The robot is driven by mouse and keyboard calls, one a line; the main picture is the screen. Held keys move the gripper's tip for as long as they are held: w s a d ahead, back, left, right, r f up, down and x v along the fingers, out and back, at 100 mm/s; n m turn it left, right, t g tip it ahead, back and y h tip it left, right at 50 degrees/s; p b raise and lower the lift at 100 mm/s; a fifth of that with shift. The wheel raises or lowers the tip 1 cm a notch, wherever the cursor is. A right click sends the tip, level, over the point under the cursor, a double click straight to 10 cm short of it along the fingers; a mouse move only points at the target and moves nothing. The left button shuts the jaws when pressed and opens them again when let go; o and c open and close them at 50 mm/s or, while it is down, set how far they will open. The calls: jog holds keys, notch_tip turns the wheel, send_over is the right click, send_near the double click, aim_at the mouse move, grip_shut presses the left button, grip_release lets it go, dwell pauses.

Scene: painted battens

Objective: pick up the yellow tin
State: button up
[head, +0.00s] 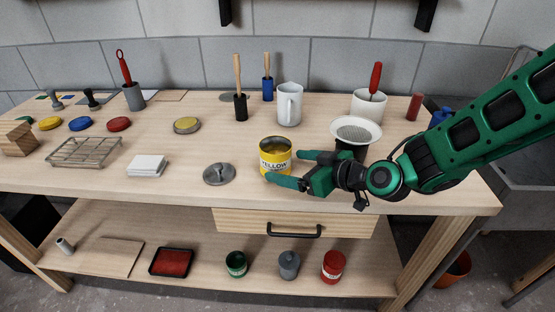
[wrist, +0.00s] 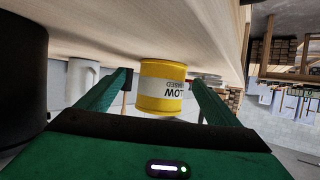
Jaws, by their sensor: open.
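The yellow tin (head: 275,158) stands upright and open-topped on the workbench in the head view, with a white band lettered "YELLOW". In the wrist view the yellow tin (wrist: 162,88) appears upside down, between the two fingers. My gripper (head: 287,167) reaches in from the right at the tin's height. Its green fingers are open, one behind and one in front of the tin's right side in the head view. In the wrist view my gripper (wrist: 160,85) shows a finger on each side of the tin, with visible gaps. I cannot tell exactly how deep the tin sits between them.
A grey lid (head: 219,174) lies left of the tin. A white jug (head: 289,104) stands behind it. A black container topped by a white sieve (head: 356,130) stands close behind my wrist. White cloths (head: 147,166) and a wire rack (head: 85,151) lie further left. The bench's front edge is near.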

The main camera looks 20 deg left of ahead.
jog(key=shift+a+r+x, duration=0.1)
jog(key=shift+r+x, duration=0.1)
jog(key=shift+x, duration=1.2)
jog(key=shift+a+r+x, duration=0.15)
jog(key=shift+r+x, duration=0.05)
jog(key=shift+x, duration=1.25)
jog(key=shift+s, duration=0.1)
jog(key=shift+c, duration=0.4)
jog(key=c, duration=1.4)
jog(key=shift+r, duration=0.2)
